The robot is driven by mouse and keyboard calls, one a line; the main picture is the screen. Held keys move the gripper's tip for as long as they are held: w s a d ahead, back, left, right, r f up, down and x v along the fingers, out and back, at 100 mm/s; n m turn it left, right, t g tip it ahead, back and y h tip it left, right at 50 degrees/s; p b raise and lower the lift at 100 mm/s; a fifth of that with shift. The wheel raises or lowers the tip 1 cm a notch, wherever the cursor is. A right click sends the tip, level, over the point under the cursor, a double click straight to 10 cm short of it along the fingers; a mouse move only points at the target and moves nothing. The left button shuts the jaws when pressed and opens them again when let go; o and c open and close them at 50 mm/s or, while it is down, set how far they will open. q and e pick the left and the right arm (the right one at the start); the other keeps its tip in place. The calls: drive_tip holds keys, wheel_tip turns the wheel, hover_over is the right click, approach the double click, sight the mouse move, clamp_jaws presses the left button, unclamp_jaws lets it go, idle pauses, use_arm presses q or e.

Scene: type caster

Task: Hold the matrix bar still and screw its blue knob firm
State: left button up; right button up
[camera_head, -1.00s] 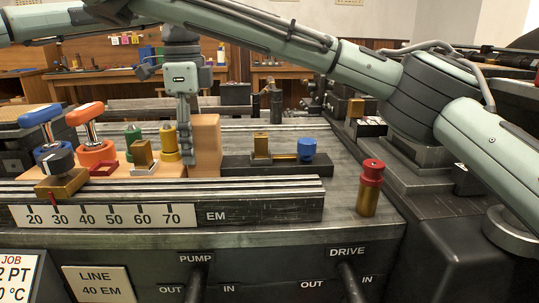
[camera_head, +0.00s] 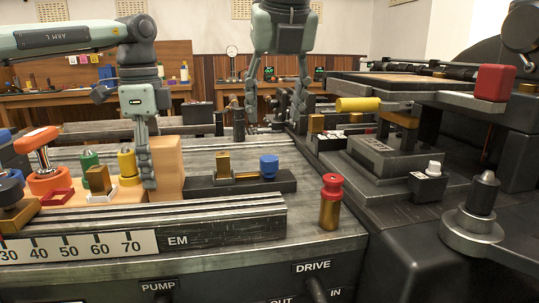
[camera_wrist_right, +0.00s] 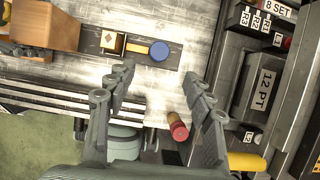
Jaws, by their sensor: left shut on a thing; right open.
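The matrix bar (camera_head: 280,184) is a dark bar lying flat on the bench, with an upright brass piece and a blue knob (camera_head: 269,166) near its right end. The blue knob also shows in the right wrist view (camera_wrist_right: 159,51), beyond the fingertips. A tan block (camera_head: 168,160) stands at the bar's left end. My left gripper (camera_head: 149,184) points down with its fingers at the tan block, shut on it; its exact contact is hard to see. My right gripper (camera_head: 275,120) is open and empty, above and behind the bar; its spread fingers show in the wrist view (camera_wrist_right: 160,80).
A brass post with a red top (camera_head: 331,202) stands right of the bar. Green (camera_head: 90,165) and yellow (camera_head: 127,164) pegs and an orange-handled tool (camera_head: 40,145) sit left. A scale rail (camera_head: 210,228) runs in front. Dark machinery with a yellow roller (camera_head: 359,104) fills the right.

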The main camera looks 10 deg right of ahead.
sight(269, 158)
drive_tip(key=x, duration=1.1)
drive_tip(key=shift+f, duration=0.2)
drive_tip(key=c, duration=1.2)
